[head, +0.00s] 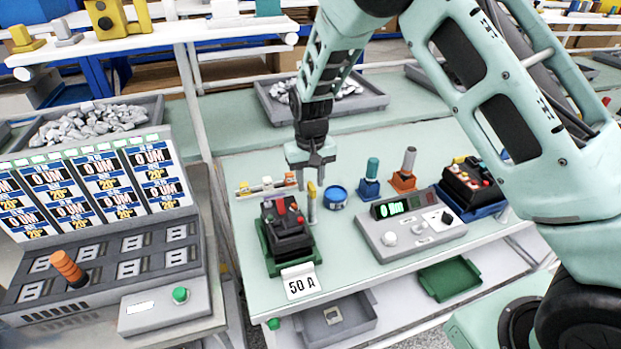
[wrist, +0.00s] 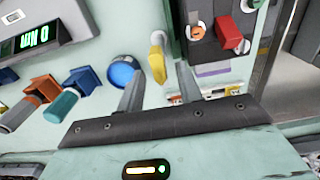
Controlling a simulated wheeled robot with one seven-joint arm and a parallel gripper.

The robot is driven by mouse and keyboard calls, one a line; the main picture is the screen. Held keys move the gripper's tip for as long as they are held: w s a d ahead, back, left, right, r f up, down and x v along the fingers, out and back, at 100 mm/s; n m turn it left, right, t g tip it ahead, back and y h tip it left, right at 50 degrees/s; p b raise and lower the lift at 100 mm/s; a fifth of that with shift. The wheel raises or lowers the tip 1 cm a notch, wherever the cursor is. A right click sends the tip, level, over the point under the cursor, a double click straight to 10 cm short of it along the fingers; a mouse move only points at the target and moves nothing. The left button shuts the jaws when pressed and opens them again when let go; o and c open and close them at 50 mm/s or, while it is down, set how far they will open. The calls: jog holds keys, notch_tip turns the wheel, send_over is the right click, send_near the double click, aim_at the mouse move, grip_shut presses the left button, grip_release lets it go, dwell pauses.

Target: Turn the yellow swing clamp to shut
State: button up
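The yellow swing clamp (head: 312,190) is a small yellow piece on a thin post, beside the back right of a black breaker (head: 287,232) in a green holder. In the wrist view the clamp (wrist: 157,58) shows as a rounded yellow arm with a pale post end, to the left of the breaker (wrist: 215,45). My gripper (head: 310,184) points down right at the clamp. In the wrist view its two fingers (wrist: 159,75) are apart, with the yellow piece showing between and just past their tips. I cannot tell whether either finger touches it.
A blue round tin (head: 336,197) stands close right of the clamp. A rail with small coloured pieces (head: 265,186) lies behind the breaker. Blue and orange tool holders (head: 403,181), and a grey meter box (head: 412,228) stand further right. A "50 A" card (head: 300,282) is in front.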

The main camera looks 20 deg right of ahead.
jog(key=shift+f, duration=0.4)
jog(key=shift+c, duration=0.2)
grip_shut()
